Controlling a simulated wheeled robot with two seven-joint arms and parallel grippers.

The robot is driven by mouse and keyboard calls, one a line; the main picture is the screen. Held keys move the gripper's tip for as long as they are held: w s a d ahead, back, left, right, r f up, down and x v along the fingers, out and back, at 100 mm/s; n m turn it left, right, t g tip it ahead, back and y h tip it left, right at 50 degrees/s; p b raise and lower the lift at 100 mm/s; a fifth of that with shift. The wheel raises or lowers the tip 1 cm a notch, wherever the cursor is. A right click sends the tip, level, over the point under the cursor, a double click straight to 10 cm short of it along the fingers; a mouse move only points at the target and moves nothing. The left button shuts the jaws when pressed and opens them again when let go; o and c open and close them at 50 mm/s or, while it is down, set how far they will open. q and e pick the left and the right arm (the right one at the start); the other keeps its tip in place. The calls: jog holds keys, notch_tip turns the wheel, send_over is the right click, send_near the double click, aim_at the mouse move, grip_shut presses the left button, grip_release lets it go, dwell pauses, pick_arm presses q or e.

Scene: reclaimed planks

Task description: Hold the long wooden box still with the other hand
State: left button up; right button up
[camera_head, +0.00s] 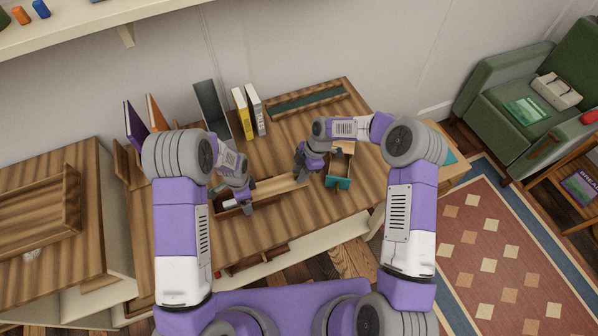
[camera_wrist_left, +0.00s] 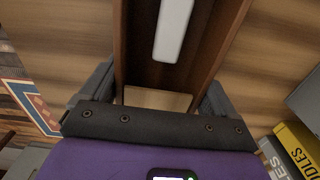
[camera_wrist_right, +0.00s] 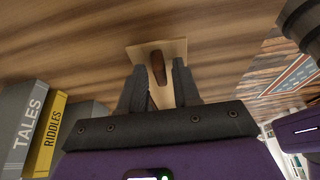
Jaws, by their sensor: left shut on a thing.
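The long wooden box (camera_head: 215,207) lies on the plank table, with its dark inside and a white object (camera_head: 231,203) showing at its left part. A light wooden panel (camera_head: 282,186) covers its right part. My left gripper (camera_head: 244,202) is shut on the box; in the left wrist view its fingers stand on either side of the box walls (camera_wrist_left: 124,50), with the white object (camera_wrist_left: 173,30) between them. My right gripper (camera_head: 300,176) is at the panel's right end. In the right wrist view its fingers are apart, with a brown knob (camera_wrist_right: 158,66) on the light panel (camera_wrist_right: 178,49) between or just beyond the tips.
A small teal-fronted wooden box (camera_head: 338,183) stands just right of my right gripper. Yellow (camera_head: 243,113) and white (camera_head: 256,110) books stand behind. A green-lined tray (camera_head: 305,101) lies at the back right. Table (camera_head: 350,215) is bare at front right.

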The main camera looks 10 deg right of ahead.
jog(key=shift+o, duration=0.2)
jog(key=shift+r, duration=0.1)
jog(key=v, duration=1.2)
jog(key=shift+w, duration=0.1)
pick_arm(q)
jog(key=o, duration=0.9)
jog(key=shift+r, duration=0.1)
notch_tip(320, 180, up, 7)
jog(key=p, duration=0.4)
pick_arm(e)
notch_tip(320, 180, up, 4)
jog(key=shift+r, duration=0.1)
